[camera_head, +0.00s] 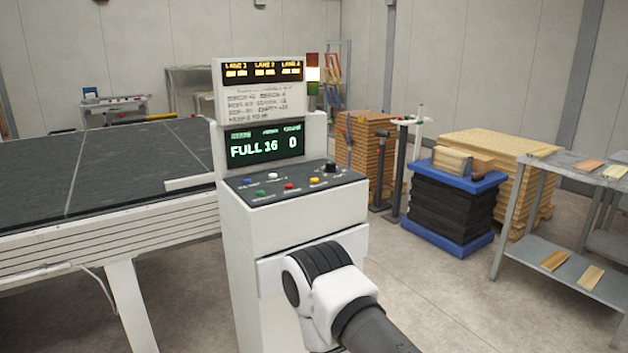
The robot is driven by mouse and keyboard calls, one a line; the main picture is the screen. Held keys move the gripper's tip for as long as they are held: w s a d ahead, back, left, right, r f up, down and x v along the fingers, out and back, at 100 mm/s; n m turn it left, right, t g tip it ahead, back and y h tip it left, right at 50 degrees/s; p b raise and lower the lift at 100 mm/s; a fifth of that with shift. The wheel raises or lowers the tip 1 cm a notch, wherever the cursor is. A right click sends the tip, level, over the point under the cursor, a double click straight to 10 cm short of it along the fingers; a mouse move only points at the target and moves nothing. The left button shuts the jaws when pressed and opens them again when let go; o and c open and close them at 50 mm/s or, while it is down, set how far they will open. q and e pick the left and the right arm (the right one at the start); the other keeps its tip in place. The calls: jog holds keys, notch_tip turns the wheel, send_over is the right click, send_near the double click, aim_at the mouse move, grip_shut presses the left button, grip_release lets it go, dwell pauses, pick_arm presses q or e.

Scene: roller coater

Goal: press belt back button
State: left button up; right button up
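The control panel (300,184) is a dark sloped top on a white console (290,229). It carries a blue button (248,182), a white button (273,176), a red button (289,187), a green button (262,194), a yellow button (314,181) and a black knob (330,167). Their labels are too small to read, so I cannot tell which is belt back. A white and black part of my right arm shows in front of the console, below the panel. The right gripper's fingers do not show. My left gripper is out of view.
A long dark belt table (120,165) adjoins the console on the left. A display (265,146) reading "FULL 16 0" stands behind the panel. To the right are wood stacks (368,150), a blue lift cart (462,239) and a metal rack (560,270). Floor between is clear.

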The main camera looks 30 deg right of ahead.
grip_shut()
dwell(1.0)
